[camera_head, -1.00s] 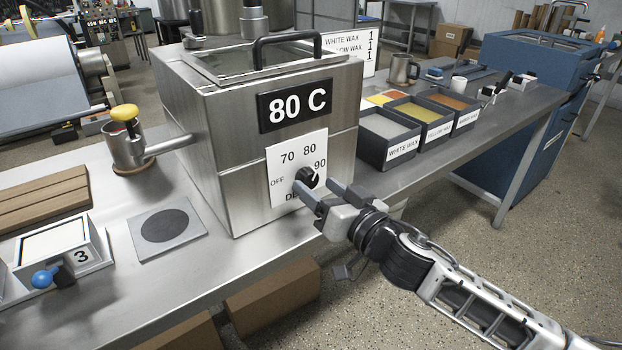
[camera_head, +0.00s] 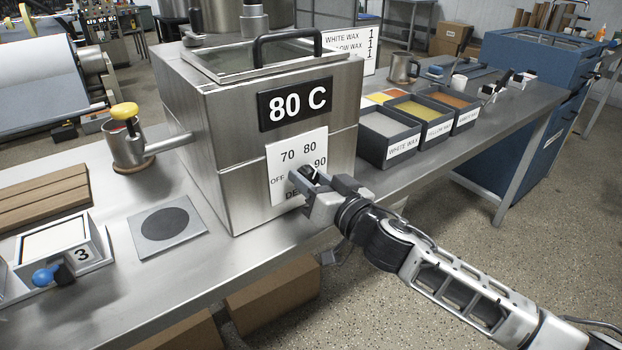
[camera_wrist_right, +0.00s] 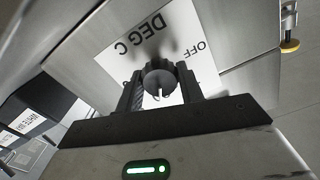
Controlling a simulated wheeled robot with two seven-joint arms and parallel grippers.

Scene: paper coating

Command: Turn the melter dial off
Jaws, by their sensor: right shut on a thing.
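The melter (camera_head: 230,150) is a steel box with a black "80 C" sign (camera_head: 295,104) and a white dial plate (camera_head: 284,160) marked OFF, 70, 80, 90. The black dial (camera_head: 308,173) is on the plate, mostly hidden by my right gripper (camera_head: 305,181). In the right wrist view the round dial (camera_wrist_right: 160,82) sits between the two fingers of the right gripper (camera_wrist_right: 160,90), which is shut on it. A pale mark on the dial's face shows there; which setting it points to is unclear. My left gripper is not in view.
Wax bins (camera_head: 424,118) stand right of the melter on the steel table (camera_head: 210,262). A spout (camera_head: 170,144) and a pot with a yellow knob (camera_head: 126,135) are at its left. A dark round pad (camera_head: 165,225) lies in front. Floor at right is clear.

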